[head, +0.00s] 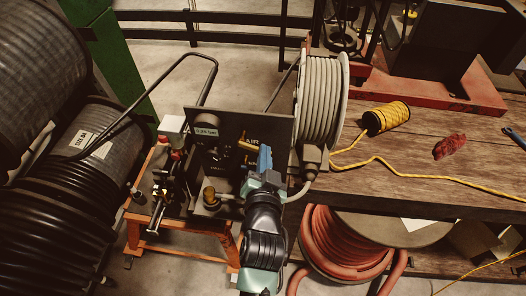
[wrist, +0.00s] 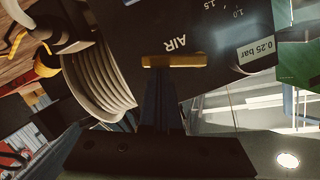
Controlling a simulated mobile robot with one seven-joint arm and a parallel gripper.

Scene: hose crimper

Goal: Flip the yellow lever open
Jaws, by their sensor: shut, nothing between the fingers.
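The yellow lever (head: 247,146) sticks out from the dark upright panel of the hose crimper, near the word AIR. In the wrist view the lever (wrist: 174,61) lies crosswise, straight in front of my fingertips. My gripper (head: 264,152) has blue fingers and is just right of the lever in the head view. In the wrist view my gripper (wrist: 168,74) is shut and empty, its tips at the lever's near edge. I cannot tell whether they touch it. The lever's pivot is hidden.
A grey hose reel (head: 321,97) stands close on the right of the panel (head: 226,119). Brass and red fittings (head: 177,155) sit at the left. A wooden table (head: 420,145) holds a yellow rope spool (head: 386,118) and a red rag (head: 449,146). Large black hose coils (head: 60,215) fill the far left.

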